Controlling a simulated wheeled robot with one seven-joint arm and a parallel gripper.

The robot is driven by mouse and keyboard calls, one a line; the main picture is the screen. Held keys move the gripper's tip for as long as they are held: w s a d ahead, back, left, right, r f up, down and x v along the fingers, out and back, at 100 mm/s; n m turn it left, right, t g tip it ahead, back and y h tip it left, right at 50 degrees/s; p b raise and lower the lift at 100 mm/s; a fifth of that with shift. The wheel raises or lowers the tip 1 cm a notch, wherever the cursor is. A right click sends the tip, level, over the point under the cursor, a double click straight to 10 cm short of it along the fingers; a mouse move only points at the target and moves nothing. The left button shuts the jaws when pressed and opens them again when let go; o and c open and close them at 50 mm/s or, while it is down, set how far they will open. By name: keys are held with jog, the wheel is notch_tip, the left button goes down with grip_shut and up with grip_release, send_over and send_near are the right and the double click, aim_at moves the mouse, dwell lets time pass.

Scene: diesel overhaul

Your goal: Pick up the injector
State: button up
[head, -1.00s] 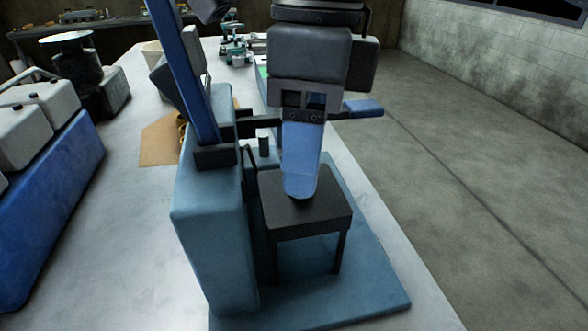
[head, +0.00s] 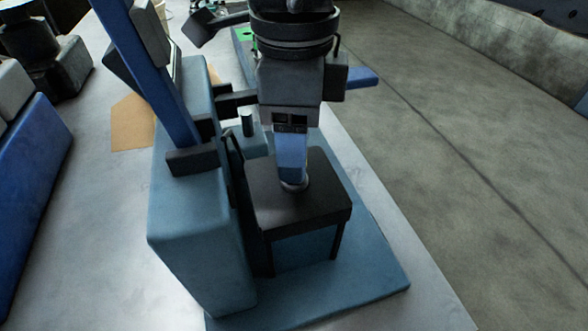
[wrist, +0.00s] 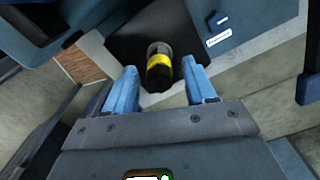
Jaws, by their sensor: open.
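The injector (wrist: 159,62) is a dark cylinder with a yellow band. In the wrist view it stands on the black platform (wrist: 120,38) of the blue-grey stand, between my two blue fingertips. My gripper (wrist: 160,70) is open, with a visible gap on each side of the injector. In the head view my gripper (head: 291,178) points down over the black platform (head: 320,210). There the injector is mostly or wholly hidden by my gripper, and I cannot tell the fingertips' exact height.
The stand's tall blue-grey column (head: 190,220) rises close left of my gripper. A small dark cylinder (head: 247,126) is behind the platform. A brown sheet (head: 132,125) and a blue block (head: 30,190) lie further left. The grey floor at the right is clear.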

jog(key=shift+f, duration=0.95)
grip_shut()
